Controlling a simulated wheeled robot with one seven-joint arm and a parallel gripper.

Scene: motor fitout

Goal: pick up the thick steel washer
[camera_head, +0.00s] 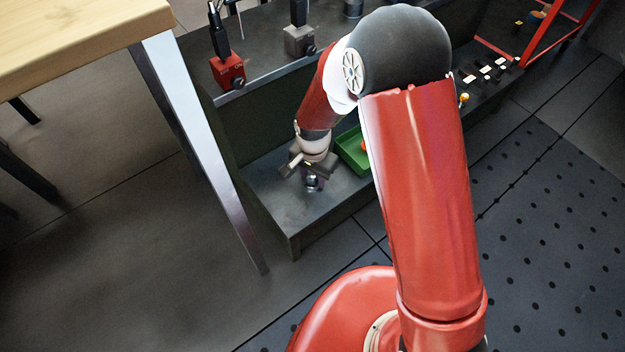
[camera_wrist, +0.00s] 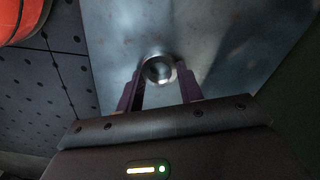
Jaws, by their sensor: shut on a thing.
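The thick steel washer (camera_wrist: 159,70) shows in the wrist view as a shiny round ring with a dark middle. It sits between the two fingertips of my gripper (camera_wrist: 160,80), which is shut on it. In the head view my gripper (camera_head: 312,182) is low over the left end of the grey metal shelf (camera_head: 295,210). I cannot tell whether the washer touches the shelf surface.
A green bin (camera_head: 352,150) stands on the shelf just right of my gripper, partly behind my arm. A red-based tool (camera_head: 228,70) stands on the upper ledge. A wooden table (camera_head: 75,35) with a metal leg is at the left.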

